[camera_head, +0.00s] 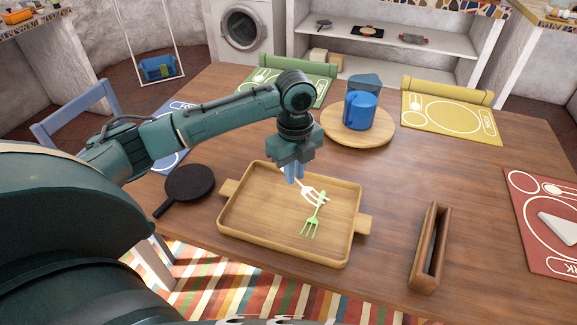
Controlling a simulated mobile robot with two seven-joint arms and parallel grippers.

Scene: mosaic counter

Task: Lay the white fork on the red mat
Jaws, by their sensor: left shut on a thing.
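The white fork (313,194) shows at the upper part of the wooden tray (229,219), with its handle running up to my left gripper (293,173). My left gripper is shut on the white fork, over the tray's back part; I cannot tell whether the fork still touches the tray. A green fork (312,220) lies in the tray, close to the white one. The red mat (528,207) lies at the table's right edge, partly cut off by the picture, with a white wedge-shaped thing (560,229) on it. My right gripper is not in view.
A narrow wooden box (418,275) stands between tray and red mat. A round board (386,133) with a blue cup (360,112) stands behind the tray. A black pan (190,183) is to the left. Yellow (484,122), green (322,87) and blue (168,150) mats lie around.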

